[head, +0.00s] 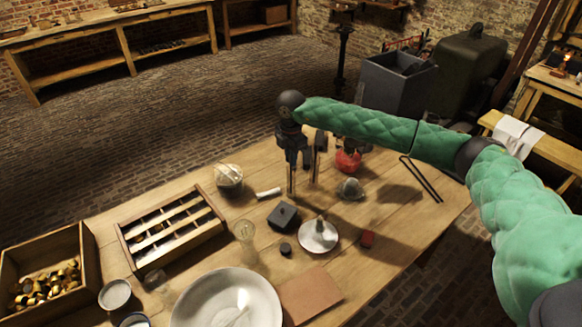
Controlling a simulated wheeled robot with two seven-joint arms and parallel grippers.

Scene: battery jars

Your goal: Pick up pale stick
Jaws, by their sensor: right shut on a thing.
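A short pale stick (268,193) lies on the wooden table, to the right of a round glass jar with a whitish top (228,176). My right gripper (304,180) reaches in from the right on its green padded arm and points down over the table, to the right of the pale stick and apart from it in the picture. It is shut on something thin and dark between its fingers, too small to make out. My left gripper is not in view.
A slotted wooden rack (128,232), a dark block (284,216), a white saucer (334,236) and a large white bowl (178,309) stand nearby. A crate of brass pieces (92,250) is at left. A red object (348,160) and two dark rods (423,180) lie beyond.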

